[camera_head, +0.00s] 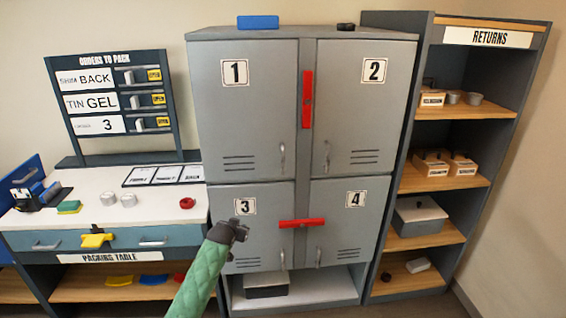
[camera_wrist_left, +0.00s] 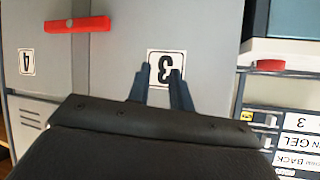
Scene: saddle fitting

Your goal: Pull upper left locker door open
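The upper left locker door (camera_head: 245,115), marked 1, is grey and looks shut. Its slim upright handle (camera_head: 282,157) is near the lower right edge. A vertical red bar (camera_head: 307,99) lies across the seam between doors 1 and 2. My left gripper (camera_head: 241,226) is below door 1, in front of door 3 (camera_head: 262,200). In the left wrist view, which is upside down, my left gripper (camera_wrist_left: 160,70) has its fingers apart with nothing between them, and the 3 label (camera_wrist_left: 166,68) shows behind. My right gripper is in neither view.
A horizontal red bar (camera_head: 301,223) crosses doors 3 and 4. A blue box (camera_head: 258,22) and a dark object (camera_head: 346,27) sit on the locker top. The packing table (camera_head: 85,222) stands left, the returns shelf (camera_head: 440,186) right. The space before door 1 is clear.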

